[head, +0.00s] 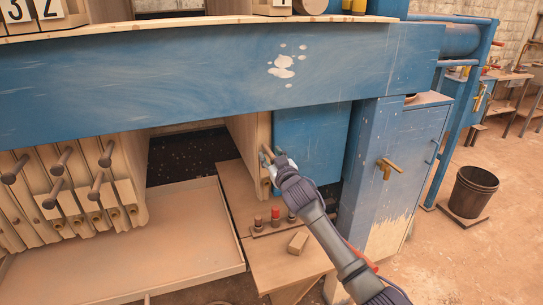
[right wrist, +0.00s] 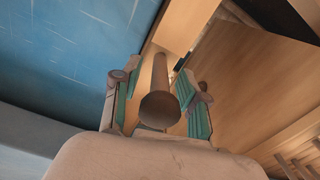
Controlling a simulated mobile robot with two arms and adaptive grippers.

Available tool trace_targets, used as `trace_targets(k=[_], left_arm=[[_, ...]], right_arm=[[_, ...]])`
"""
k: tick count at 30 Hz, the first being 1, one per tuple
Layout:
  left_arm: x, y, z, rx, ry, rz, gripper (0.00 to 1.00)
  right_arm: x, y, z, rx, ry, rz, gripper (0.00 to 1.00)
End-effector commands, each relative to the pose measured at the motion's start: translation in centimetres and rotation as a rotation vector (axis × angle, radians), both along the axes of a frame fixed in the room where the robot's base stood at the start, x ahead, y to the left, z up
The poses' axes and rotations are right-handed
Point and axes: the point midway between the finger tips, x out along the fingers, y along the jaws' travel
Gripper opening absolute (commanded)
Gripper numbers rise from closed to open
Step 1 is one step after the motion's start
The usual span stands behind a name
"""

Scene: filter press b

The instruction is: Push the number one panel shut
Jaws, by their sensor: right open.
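A wooden panel (head: 248,138) stands apart from the others, under the blue beam; I take it for the number one panel, as the tile marked 1 (head: 283,4) is above it. My right gripper (head: 268,160) is at this panel's front edge. In the right wrist view, the open right gripper (right wrist: 160,92) has its green-padded fingers on either side of a round brown peg (right wrist: 160,108), which points at the camera. I cannot tell whether the fingers touch the peg. The panel's face (right wrist: 235,75) fills the right of that view. My left gripper is not in view.
Several pegged panels (head: 65,185) stand packed at left, with a dark gap (head: 185,155) before the lone panel. A tray (head: 150,245) and a wooden stand (head: 288,262) with red-topped buttons lie below. A blue cabinet (head: 405,160) stands close at right.

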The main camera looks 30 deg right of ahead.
Motion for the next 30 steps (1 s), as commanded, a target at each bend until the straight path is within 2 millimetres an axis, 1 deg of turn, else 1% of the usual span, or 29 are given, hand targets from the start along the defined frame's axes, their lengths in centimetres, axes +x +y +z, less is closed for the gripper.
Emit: trace_targets(k=[4, 5, 12, 13, 25, 30], left_arm=[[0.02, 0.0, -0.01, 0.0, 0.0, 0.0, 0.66], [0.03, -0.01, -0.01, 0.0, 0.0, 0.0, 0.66], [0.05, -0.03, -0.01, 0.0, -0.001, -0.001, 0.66], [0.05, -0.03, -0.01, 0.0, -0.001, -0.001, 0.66], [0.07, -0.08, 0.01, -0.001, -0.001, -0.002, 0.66], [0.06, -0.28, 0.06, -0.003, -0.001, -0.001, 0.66]], right_arm=[[0.0, 0.03, -0.03, 0.0, 0.0, 0.0, 0.43], [-0.01, 0.03, -0.03, 0.0, 0.0, 0.0, 0.42], [-0.03, 0.03, -0.03, 0.0, 0.0, 0.0, 0.02], [-0.03, 0.03, -0.03, 0.0, 0.0, 0.0, 0.0], [-0.01, 0.15, -0.04, 0.001, 0.0, 0.001, 0.0], [0.16, 0.9, -0.06, 0.003, -0.001, 0.004, 0.0]])
